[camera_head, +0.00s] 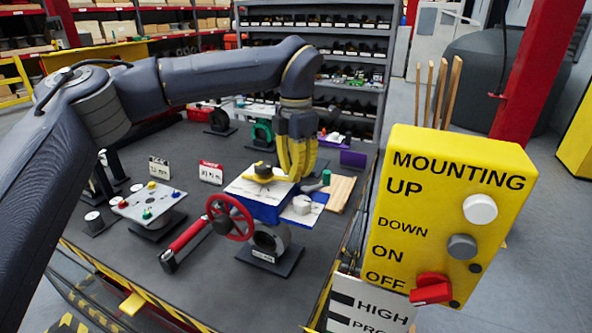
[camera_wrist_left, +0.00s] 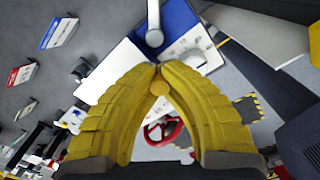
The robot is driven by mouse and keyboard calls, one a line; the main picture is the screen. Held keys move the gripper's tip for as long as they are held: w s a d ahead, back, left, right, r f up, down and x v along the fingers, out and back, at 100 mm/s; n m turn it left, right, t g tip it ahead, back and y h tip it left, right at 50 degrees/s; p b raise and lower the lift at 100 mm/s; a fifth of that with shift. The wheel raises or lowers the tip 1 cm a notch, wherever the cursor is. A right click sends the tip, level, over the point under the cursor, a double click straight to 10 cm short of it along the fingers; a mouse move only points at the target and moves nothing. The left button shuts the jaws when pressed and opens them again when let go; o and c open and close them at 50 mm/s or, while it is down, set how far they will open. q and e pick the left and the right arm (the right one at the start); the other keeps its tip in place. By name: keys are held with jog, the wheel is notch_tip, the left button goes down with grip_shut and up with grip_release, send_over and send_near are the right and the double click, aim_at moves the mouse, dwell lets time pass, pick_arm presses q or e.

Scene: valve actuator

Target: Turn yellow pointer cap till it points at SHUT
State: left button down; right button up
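The yellow pointer cap (camera_head: 264,172) sits on a dark base on the white top of the blue actuator box (camera_head: 265,212). The lettering on that white top is too small to read, so I cannot tell which mark the cap points at. My left gripper (camera_head: 298,178) points down just right of the cap, with a small gap seen in the head view. My right gripper is in neither view.
A red handwheel (camera_head: 230,217) stands in front of the actuator. A yellow control box (camera_head: 450,205) is at the right front. A plate with coloured knobs (camera_head: 148,203) and small signs (camera_head: 211,172) are at left.

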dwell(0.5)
pick_arm(q)
jog(key=shift+w+d+r+n, duration=0.1)
jog(key=shift+w+d+n, duration=0.05)
jog(key=shift+w+n, duration=1.1)
jog(key=shift+w+a+n, duration=0.15)
jog(key=shift+w+n, duration=0.4)
jog(key=shift+n, duration=0.55)
jog(key=shift+w+a+n, duration=0.1)
jog(key=shift+w+n, duration=0.45)
jog(key=shift+n, duration=0.5)
jog(key=c, duration=2.1)
grip_release()
jog(key=shift+c, duration=0.2)
jog(key=o, duration=0.8)
jog(key=shift+o, duration=0.2)
notch_tip(320, 180, up, 12)
